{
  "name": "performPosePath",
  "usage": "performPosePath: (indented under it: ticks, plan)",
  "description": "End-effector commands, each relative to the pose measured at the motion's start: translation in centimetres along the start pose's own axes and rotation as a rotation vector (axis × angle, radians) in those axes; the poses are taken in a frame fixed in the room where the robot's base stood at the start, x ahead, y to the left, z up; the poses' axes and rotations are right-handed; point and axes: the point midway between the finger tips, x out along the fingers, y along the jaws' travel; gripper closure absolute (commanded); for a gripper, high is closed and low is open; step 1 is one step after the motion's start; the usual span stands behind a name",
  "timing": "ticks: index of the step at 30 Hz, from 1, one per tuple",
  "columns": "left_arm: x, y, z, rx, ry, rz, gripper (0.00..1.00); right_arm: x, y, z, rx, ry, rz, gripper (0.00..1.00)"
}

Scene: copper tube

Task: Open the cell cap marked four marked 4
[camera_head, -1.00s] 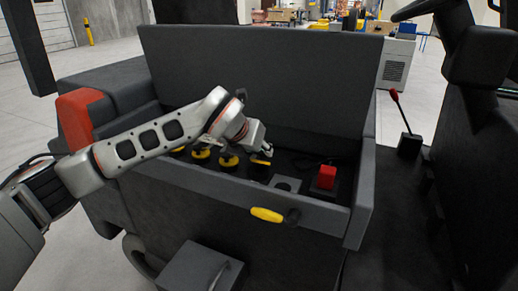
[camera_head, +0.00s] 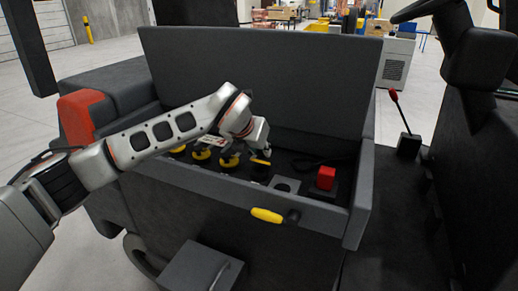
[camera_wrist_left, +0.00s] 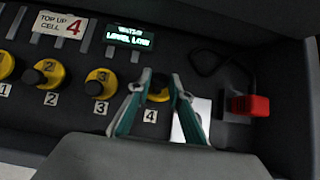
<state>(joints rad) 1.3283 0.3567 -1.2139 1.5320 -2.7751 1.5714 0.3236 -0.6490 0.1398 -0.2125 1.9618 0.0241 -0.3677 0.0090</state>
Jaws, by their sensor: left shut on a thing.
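The cell cap marked 4 (camera_wrist_left: 159,95), yellow with a dark middle, sits between the fingers of my left gripper (camera_wrist_left: 160,88) in the left wrist view. The gripper is shut on it, with a finger on each side partly hiding the cap. Its label 4 (camera_wrist_left: 150,116) shows just below. In the head view a strip of the yellow cap (camera_head: 261,161) shows under my left gripper (camera_head: 261,154). The cap appears to be at its place in the row; I cannot tell how far it is turned. My right gripper is not in view.
Yellow caps marked 3 (camera_wrist_left: 102,83), 2 (camera_wrist_left: 45,75) and 1 (camera_wrist_left: 5,66) stand left of it. A sign reads "TOP UP CELL 4" (camera_wrist_left: 61,24); a display (camera_wrist_left: 131,36) reads "LEVEL LOW". A red block (camera_head: 326,177) stands right. The raised lid (camera_head: 300,85) is behind.

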Motion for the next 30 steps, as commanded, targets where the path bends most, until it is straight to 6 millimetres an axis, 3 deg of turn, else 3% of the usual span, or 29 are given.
performPosePath:
  ticks: [6,19,30]
  plan:
    - [0.1,0.0,1.3,-0.001,0.132,0.003,1.00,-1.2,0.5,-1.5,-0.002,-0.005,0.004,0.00]
    - [1.2,0.0,2.2,0.001,0.331,0.004,1.00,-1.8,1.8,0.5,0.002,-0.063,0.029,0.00]
    - [1.5,0.0,2.6,-0.001,0.416,0.000,1.00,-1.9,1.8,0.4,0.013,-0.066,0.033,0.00]
